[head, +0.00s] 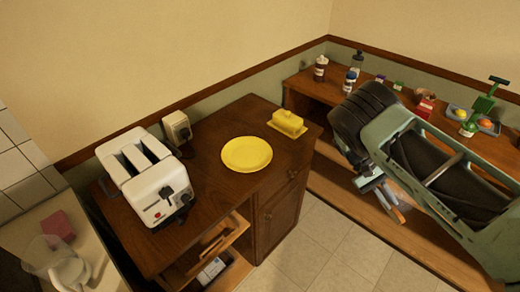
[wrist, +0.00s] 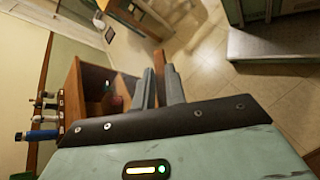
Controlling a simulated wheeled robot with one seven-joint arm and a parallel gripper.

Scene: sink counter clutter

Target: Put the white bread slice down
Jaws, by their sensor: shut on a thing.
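My gripper (head: 381,194) hangs at the right in the head view, below my bulky arm, beside the long shelf unit. In the wrist view my gripper (wrist: 160,91) is shut on a thin, brown-edged slice, the bread slice (wrist: 160,74), seen edge-on between the two grey fingers. The slice's white face does not show clearly. In the head view the fingers and slice are small and partly hidden by my arm. The gripper is in the air, apart from the brown cabinet top.
A bare yellow plate (head: 247,154) lies on the brown cabinet (head: 216,196). A white toaster (head: 148,178) stands left of it, a yellow butter dish (head: 287,123) right. A drawer (head: 222,236) is open in front. Bottles (head: 320,68) and small items stand on the shelf unit.

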